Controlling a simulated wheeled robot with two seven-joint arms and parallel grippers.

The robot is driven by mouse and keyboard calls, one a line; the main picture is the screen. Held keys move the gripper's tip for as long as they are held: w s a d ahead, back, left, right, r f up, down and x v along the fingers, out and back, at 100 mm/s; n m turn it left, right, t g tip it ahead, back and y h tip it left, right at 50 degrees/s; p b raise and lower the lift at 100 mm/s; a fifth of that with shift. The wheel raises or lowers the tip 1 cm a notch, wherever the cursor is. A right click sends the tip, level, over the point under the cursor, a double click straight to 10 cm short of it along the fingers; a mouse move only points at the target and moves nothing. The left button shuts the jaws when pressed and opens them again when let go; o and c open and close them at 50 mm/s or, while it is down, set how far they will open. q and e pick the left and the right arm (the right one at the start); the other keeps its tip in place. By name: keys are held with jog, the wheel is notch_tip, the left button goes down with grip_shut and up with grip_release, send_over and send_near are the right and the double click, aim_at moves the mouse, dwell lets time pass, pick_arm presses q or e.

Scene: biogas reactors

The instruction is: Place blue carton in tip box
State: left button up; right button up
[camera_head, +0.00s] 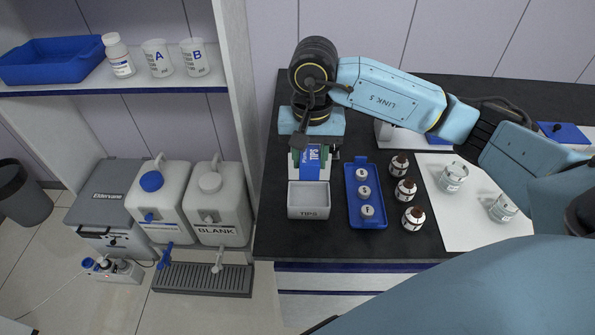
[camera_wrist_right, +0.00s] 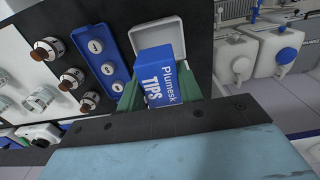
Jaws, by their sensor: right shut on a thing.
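The blue carton (camera_head: 314,158) with white "TIPS" lettering is between the green fingers of my right gripper (camera_head: 315,152), which is shut on it. In the right wrist view the carton (camera_wrist_right: 160,76) reads "Plumesk TIPS" and sits between the green fingers (camera_wrist_right: 165,92). The tip box (camera_head: 309,212), a pale open box labelled TIPS, is on the black bench just in front of the carton in the head view. In the wrist view its rim (camera_wrist_right: 190,38) shows behind the carton. Whether carton and box touch, I cannot tell. My left gripper is not in view.
A blue tray (camera_head: 352,205) with several round white-topped items stands right of the tip box. Several brown bottles (camera_head: 413,218) stand beside it. Left of the bench, a shelf upright (camera_head: 236,80) and white canisters (camera_head: 218,205) stand.

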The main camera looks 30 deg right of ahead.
send_over(309, 198)
jog(key=f, duration=0.4)
jog(key=shift+s+a+f, duration=0.1)
jog(key=shift+s+f, duration=0.1)
jog(key=shift+f, duration=0.15)
jog(key=shift+w+f, duration=0.1)
jog(key=shift+f, duration=2.3)
jog(key=o, duration=1)
jog(key=shift+r, duration=0.1)
notch_tip(309, 198, up, 12)
jog(key=shift+r, duration=0.1)
